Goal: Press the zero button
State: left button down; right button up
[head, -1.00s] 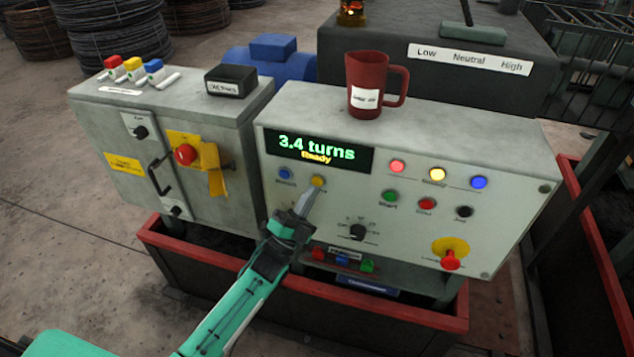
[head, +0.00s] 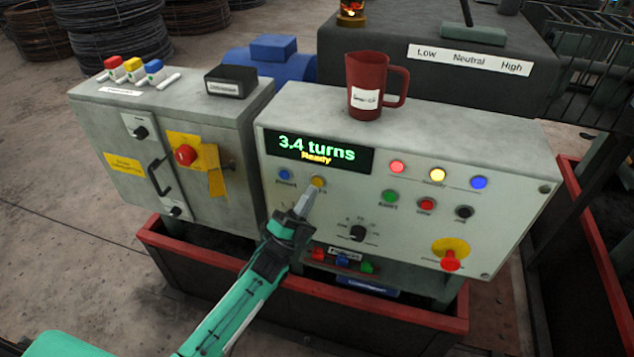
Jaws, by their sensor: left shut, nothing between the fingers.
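The control panel (head: 420,235) has a display (head: 318,152) reading "3.4 turns" and "Ready". Below the display are a blue button (head: 285,174) and a yellow button (head: 318,181); their labels are too small to read surely, and the yellow one's label is partly covered. My left gripper (head: 309,190) is shut and empty. Its fingertips point up at the yellow button, just below it; I cannot tell whether they touch it. My right gripper is not in view.
A red mug (head: 365,88) stands on top of the panel. Green, red and black buttons and a red emergency knob (head: 450,260) are on the panel's right. A grey cabinet (head: 220,130) stands to the left. A red-rimmed trough (head: 400,318) lies below.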

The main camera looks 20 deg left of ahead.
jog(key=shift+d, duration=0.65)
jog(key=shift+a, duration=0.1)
pick_arm(q)
jog(key=shift+w, duration=0.4)
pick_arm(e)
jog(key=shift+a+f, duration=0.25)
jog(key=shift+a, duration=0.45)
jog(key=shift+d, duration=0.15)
